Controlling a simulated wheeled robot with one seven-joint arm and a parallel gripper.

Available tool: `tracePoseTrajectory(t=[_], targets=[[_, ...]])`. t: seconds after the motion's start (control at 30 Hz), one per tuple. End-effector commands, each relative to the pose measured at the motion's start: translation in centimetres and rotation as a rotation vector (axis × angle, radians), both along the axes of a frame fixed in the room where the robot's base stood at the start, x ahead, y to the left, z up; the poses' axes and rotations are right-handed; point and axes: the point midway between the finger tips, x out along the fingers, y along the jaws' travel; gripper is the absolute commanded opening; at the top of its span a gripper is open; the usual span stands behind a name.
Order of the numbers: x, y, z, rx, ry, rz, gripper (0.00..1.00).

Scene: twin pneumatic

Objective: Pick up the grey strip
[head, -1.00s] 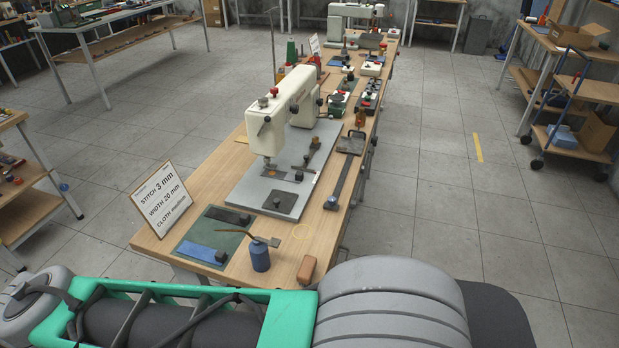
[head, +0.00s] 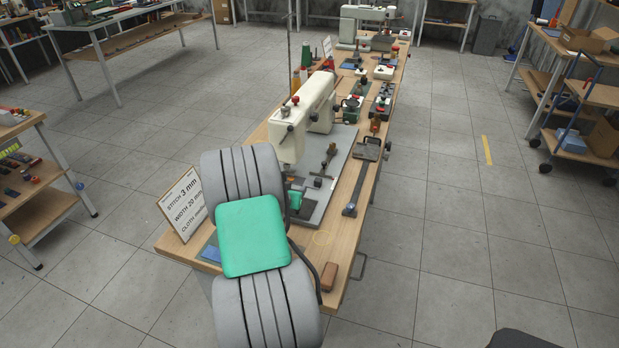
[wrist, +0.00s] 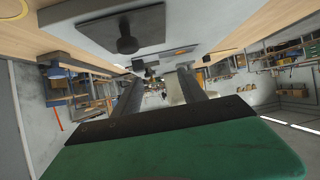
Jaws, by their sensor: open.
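I cannot pick out the grey strip for certain. The front of the table, where a green mat with dark grey and blue pieces lay in the earlier head view, is now mostly hidden behind my arm; a bit of blue (head: 210,253) shows at its left. In the wrist view my gripper (wrist: 164,82) is open, with nothing between its two dark fingers. A dark square pad with a black knob (wrist: 126,38) lies on a pale plate close by, off to the fingers' side. In the head view my gripper is mostly hidden by my arm, near the sewing machine's plate.
The white sewing machine (head: 305,118) stands on its grey plate (head: 335,185) just beyond my arm. A sign (head: 182,203) stands at the table's left edge. A brown block (head: 329,276) lies at the front right, and a long dark tool (head: 355,190) along the right side.

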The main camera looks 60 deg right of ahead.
Motion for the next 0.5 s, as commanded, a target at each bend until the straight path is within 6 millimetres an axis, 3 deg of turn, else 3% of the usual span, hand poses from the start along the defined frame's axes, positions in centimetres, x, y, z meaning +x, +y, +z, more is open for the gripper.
tracePoseTrajectory(t=[0.03,0.13,0.5], targets=[[-2.2,-1.9,-0.9,-0.035,-0.006,-0.039,0.49],[-4.2,-3.8,-1.6,-0.084,-0.020,-0.069,0.49],[-3.5,-8.3,-3.4,-0.091,-0.022,-0.070,0.49]])
